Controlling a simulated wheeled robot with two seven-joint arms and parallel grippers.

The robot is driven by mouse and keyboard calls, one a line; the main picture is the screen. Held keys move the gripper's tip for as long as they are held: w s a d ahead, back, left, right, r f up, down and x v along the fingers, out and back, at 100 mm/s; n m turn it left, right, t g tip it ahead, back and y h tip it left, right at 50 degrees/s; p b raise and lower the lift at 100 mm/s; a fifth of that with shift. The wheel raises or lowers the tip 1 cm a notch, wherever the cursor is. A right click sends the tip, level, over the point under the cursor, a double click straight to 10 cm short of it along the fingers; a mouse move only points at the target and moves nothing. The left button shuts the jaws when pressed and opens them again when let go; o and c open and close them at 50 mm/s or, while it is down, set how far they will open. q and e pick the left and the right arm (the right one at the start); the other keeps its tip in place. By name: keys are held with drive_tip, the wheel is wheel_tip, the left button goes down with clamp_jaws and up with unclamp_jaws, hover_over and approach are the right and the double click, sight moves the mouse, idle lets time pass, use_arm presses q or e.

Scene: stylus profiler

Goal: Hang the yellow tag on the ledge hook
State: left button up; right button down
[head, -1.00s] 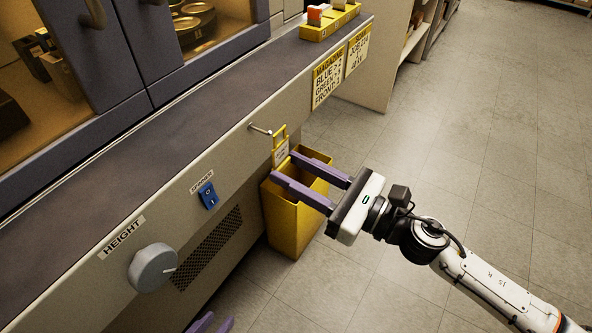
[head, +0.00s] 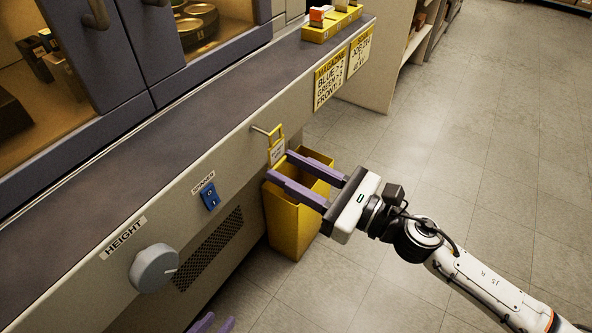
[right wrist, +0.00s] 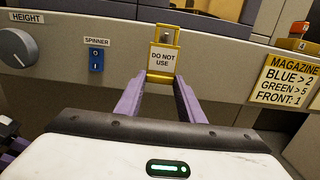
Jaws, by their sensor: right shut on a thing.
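The yellow tag (head: 277,153), with a white "DO NOT USE" face, hangs upright between the fingertips of my right gripper (head: 279,164). It also shows in the right wrist view (right wrist: 163,58). My right gripper is shut on the tag's sides. The hook (head: 261,130) is a thin metal pin sticking out from the ledge's front face. The tag's open yellow loop is at the pin's outer end; in the right wrist view the pin end (right wrist: 166,37) shows inside the loop. I cannot tell how far the pin passes through. My left gripper (head: 212,324) shows two separated fingertips at the bottom edge.
A yellow bin (head: 290,225) stands on the floor under the right gripper. The ledge front carries a blue spinner switch (head: 210,196), a grey height knob (head: 154,268) and a yellow magazine sign (head: 329,80). The floor to the right is clear.

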drive_tip(key=shift+x, duration=1.4)
drive_tip(key=shift+f, duration=0.1)
drive_tip(key=shift+f+b, duration=0.35)
drive_tip(key=shift+f, duration=0.1)
drive_tip(key=c, duration=1.1)
unclamp_jaws()
drive_tip(key=shift+c, duration=0.4)
drive_tip(key=b+v, duration=0.2)
drive_tip(key=v, duration=0.6)
drive_tip(key=shift+b, duration=0.4)
